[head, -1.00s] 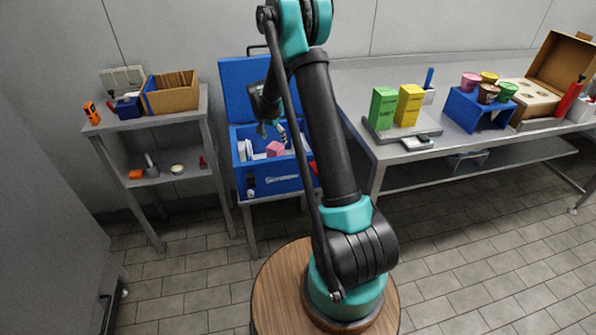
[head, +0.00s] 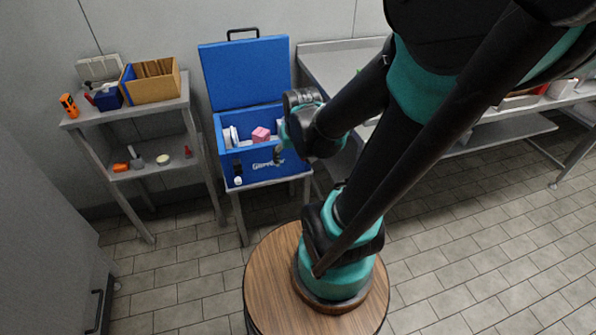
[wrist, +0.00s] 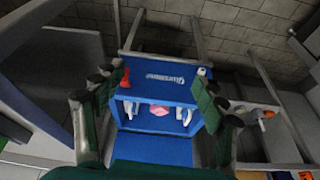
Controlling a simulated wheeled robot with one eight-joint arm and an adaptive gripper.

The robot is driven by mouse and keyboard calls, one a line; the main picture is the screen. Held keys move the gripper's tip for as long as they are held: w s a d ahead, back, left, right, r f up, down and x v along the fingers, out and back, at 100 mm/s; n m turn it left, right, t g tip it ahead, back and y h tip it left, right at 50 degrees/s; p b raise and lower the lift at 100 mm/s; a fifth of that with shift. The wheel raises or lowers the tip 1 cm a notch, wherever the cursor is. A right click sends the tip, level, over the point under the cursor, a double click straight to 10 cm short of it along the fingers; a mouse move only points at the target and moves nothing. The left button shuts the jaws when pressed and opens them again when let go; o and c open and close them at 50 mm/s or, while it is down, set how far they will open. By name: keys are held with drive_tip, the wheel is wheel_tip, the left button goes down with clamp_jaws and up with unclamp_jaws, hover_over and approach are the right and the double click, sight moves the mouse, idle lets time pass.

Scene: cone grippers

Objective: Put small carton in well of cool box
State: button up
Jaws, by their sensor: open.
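The blue cool box (head: 232,166) stands on a small stand with its lid up. A small pink block (head: 261,134), which looks like the small carton, sits inside it between white items. In the wrist view the pink carton (wrist: 162,112) shows in the box opening, near the middle. My gripper (wrist: 158,88) is open and empty, its fingers spread at either side of the view, apart from the carton. In the head view my gripper is mostly hidden by my wrist, in front of the box's right side. The carton's lower part is hidden.
A grey shelf (head: 165,104) on the left holds a cardboard box (head: 152,82) and small tools. A long grey table (head: 322,66) lies to the right, mostly behind my arm. In the wrist view a red object (wrist: 125,79) is at the cool box's edge.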

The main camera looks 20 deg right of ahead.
drive_tip(key=shift+n, duration=0.5)
drive_tip(key=s, duration=0.1)
drive_tip(key=s+f, duration=0.1)
drive_tip(key=s, duration=0.2)
drive_tip(key=shift+s+f, duration=0.25)
idle(0.5)
